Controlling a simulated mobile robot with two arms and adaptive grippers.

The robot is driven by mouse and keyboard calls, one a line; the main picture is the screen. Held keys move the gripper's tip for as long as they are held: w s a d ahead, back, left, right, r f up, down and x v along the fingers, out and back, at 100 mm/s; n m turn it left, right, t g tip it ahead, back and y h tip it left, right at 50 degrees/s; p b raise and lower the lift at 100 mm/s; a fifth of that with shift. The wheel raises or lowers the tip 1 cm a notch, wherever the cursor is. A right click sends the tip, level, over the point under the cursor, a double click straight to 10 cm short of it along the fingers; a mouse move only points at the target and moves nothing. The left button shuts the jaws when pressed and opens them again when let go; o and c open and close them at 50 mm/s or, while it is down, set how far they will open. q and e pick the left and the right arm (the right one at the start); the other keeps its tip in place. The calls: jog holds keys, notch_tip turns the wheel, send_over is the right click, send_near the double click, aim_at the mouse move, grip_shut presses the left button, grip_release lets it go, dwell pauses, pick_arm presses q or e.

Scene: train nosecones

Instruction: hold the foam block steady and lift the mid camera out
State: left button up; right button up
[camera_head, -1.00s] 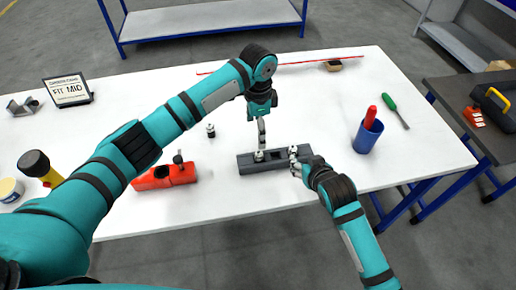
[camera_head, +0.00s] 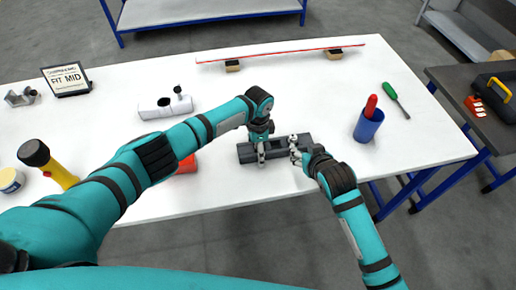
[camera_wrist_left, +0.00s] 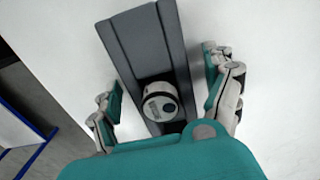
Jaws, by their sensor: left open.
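The dark grey foam block (camera_head: 281,147) lies on the white table. In the left wrist view the block (camera_wrist_left: 150,45) runs up the picture, and a round grey-white camera (camera_wrist_left: 159,104) sits in a recess in it. My left gripper (camera_head: 262,156) is over the block's left part. In the left wrist view its fingers (camera_wrist_left: 163,98) are spread, one on each side of the block, with the camera between them and not gripped. My right gripper (camera_head: 296,151) is at the block's right end; I cannot tell whether its fingers are closed on it.
A sign reading "FIT MID" (camera_head: 66,79) stands back left. A white nosecone (camera_head: 160,107) lies behind my left arm, which mostly hides a red one (camera_head: 187,165). A yellow flashlight (camera_head: 57,172) stands left. A blue cup (camera_head: 368,126) and green screwdriver (camera_head: 394,98) are right.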

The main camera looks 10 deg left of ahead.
aim_at(293, 137)
pick_arm(q)
jog(key=shift+c, duration=0.4)
